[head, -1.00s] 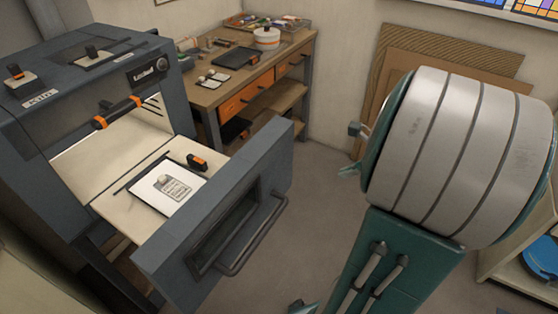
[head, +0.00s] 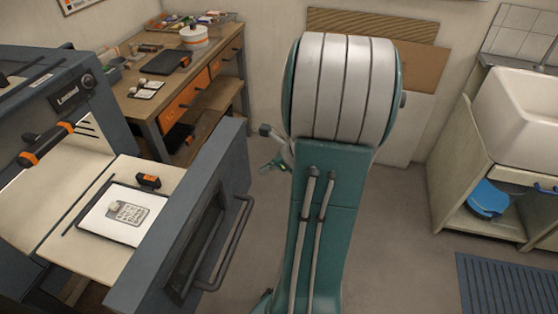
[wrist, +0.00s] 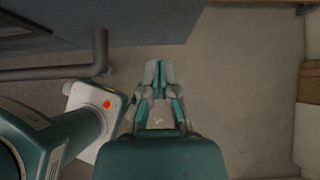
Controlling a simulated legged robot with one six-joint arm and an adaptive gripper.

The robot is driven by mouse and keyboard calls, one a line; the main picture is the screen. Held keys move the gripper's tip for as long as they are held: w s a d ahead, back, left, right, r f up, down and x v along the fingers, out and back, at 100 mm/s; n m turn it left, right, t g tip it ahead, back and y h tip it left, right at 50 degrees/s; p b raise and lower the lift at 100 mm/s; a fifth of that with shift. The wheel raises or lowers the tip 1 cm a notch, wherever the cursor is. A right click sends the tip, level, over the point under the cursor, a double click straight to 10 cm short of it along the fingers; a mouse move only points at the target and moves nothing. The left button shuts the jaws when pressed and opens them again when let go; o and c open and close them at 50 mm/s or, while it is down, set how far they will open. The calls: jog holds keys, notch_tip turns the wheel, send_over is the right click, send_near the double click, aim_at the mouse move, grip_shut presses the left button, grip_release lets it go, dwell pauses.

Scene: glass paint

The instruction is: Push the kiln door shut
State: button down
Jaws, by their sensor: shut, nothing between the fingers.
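The kiln (head: 62,70) stands at the left in the head view. Its blue-grey door (head: 158,258) stands open, out from the body, with a pale shelf between. A bar handle (head: 238,240) is on the door's outer face. In the wrist view, the door (wrist: 110,22) fills the upper left, and its handle (wrist: 50,73) runs in from the left. My gripper (wrist: 160,66) is shut and empty, just right of the handle's end, below the door's edge in the picture. I see no clear contact. In the head view my arm hides most of my gripper.
A white sheet with a label (head: 115,215) and a small orange-black item (head: 148,181) lie on the kiln shelf. A wooden workbench (head: 150,103) stands behind. A sink (head: 520,110) and a blue basin (head: 488,198) are at the right. Bare floor (head: 395,230) lies between.

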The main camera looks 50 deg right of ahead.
aim_at(244, 169)
jog(key=w, duration=0.1)
jog(key=w+a, duration=0.1)
jog(key=w, duration=0.1)
jog(key=shift+w+a+f, duration=0.15)
jog(key=shift+w+a, duration=0.05)
jog(key=shift+w, duration=0.3)
